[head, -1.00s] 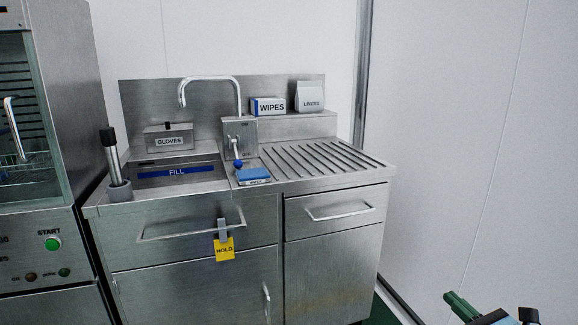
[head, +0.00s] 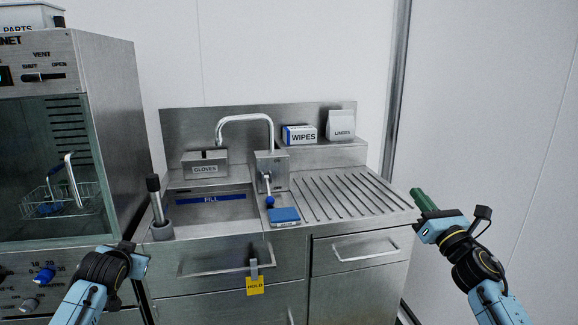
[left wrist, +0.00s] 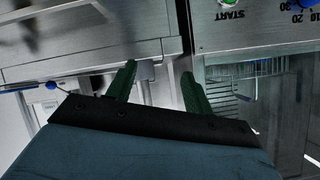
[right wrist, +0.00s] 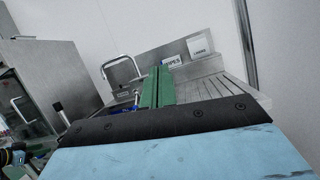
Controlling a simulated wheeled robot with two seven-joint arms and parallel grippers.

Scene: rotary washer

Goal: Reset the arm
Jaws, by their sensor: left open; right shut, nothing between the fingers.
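My right gripper (head: 422,200) is at the right of the head view, in front of the drainboard's right end. Its green fingers are together and empty, and they also show closed in the right wrist view (right wrist: 158,88). My left arm comes in at the lower left of the head view, in front of the cabinet and the sink unit. Its fingers are hidden there. In the left wrist view my left gripper (left wrist: 160,88) has its two green fingers spread apart with nothing held between them.
A steel sink unit (head: 230,258) with a tap (head: 245,118), ribbed drainboard (head: 345,194) and yellow HOLD tag (head: 255,286) stands ahead. A glass-fronted cabinet (head: 108,130) with a wire basket (head: 60,198) stands left. Open space lies along the right wall.

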